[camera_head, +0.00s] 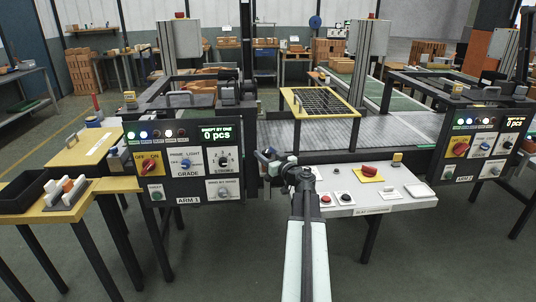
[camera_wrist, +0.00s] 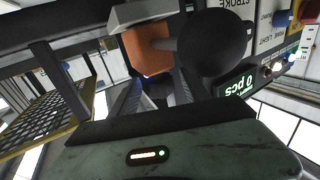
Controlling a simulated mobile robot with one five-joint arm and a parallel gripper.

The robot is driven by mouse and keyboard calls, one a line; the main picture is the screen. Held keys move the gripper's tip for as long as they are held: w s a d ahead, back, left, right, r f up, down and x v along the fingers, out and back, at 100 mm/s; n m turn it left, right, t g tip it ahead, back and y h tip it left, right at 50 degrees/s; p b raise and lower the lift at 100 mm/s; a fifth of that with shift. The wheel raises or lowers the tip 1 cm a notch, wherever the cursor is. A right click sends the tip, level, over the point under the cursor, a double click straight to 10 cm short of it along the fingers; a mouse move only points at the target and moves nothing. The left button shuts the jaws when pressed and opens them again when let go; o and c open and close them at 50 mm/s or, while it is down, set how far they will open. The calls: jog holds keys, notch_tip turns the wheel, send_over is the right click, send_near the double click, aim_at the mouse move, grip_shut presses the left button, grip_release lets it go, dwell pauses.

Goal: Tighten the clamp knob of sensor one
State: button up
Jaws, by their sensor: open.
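In the wrist view a black ball-shaped knob (camera_wrist: 213,46) on a short grey stem stands close to the camera. The stem leads to an orange block (camera_wrist: 146,50) under a grey bracket, which looks like a sensor in its clamp. No label shows on it, so I cannot tell its number. My gripper (camera_wrist: 153,92) is open, its two dark fingers pointing toward the block, with the knob to their upper right. Whether anything touches is unclear. In the head view my gripper (camera_head: 270,160) is at the conveyor's front edge, right of the ARM 1 panel; the knob cannot be made out there.
The ARM 1 control panel (camera_head: 182,160) stands close on the left. A sloped button console (camera_head: 375,190) with a red button is on the right. A yellow-framed mesh guard (camera_head: 325,103) stands over the conveyor (camera_head: 290,133) behind. A yellow side table (camera_head: 100,186) is at left.

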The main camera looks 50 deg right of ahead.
aim_at(269, 155)
grip_shut()
jog(key=shift+a+m+h, duration=0.15)
jog(key=shift+m+h, duration=0.15)
jog(key=shift+h, duration=0.1)
jog(key=shift+m+g+h, duration=0.4)
jog(key=shift+m+h, duration=0.1)
jog(key=shift+h, duration=0.3)
grip_release()
jog(key=v, duration=0.7)
jog(key=shift+s, duration=0.4)
